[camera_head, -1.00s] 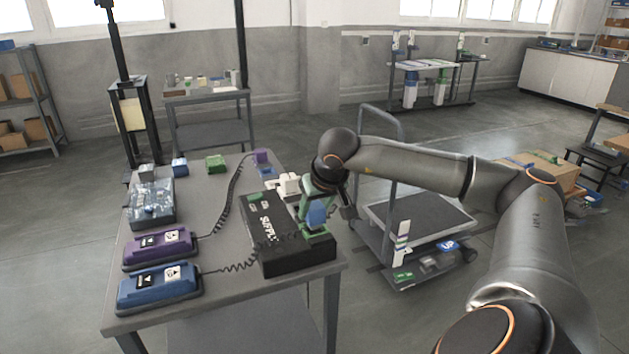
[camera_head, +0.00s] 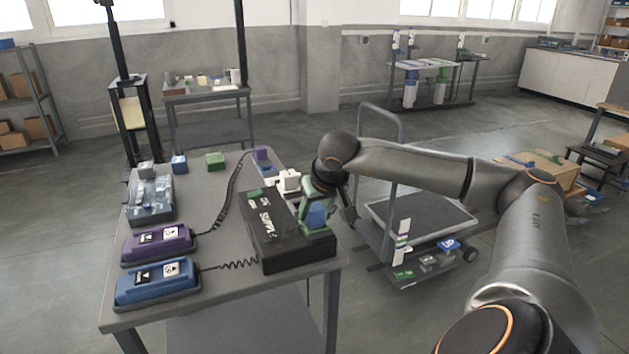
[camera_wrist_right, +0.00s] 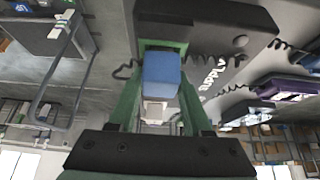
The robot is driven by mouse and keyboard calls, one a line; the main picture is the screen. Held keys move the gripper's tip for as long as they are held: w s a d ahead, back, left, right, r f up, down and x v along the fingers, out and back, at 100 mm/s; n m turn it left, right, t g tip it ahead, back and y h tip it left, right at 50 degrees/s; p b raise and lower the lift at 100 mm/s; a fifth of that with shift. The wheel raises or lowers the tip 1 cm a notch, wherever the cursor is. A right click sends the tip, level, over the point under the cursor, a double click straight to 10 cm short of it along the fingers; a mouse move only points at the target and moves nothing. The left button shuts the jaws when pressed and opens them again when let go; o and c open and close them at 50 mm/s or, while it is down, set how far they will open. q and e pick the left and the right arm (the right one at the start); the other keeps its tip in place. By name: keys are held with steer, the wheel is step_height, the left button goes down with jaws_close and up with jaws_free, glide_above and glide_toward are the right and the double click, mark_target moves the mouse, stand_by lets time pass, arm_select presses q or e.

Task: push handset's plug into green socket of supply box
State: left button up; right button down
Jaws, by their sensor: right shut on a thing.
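The black supply box (camera_head: 285,241) lies on the near right of the grey table. My right gripper (camera_head: 318,212) points down at its right end, shut on a blue plug (camera_head: 316,217). The plug also shows between the green fingers in the right wrist view (camera_wrist_right: 161,72). Green of the socket (camera_head: 318,248) shows just below the plug; I cannot tell how deep the plug sits. The blue handset (camera_head: 157,281) rests in a dark cradle at the near left, its coiled cord running toward the box. My left gripper is out of view.
A purple handset (camera_head: 158,242) lies behind the blue one, its cord running to a purple plug (camera_head: 261,154) at the back. A clear-topped box (camera_head: 151,200) and small blocks stand on the table's left and back. A cart (camera_head: 420,218) stands right of the table.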

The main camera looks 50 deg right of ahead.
steer(key=shift+c, duration=1.3)
jaws_free()
steer(key=shift+o, duration=1.1)
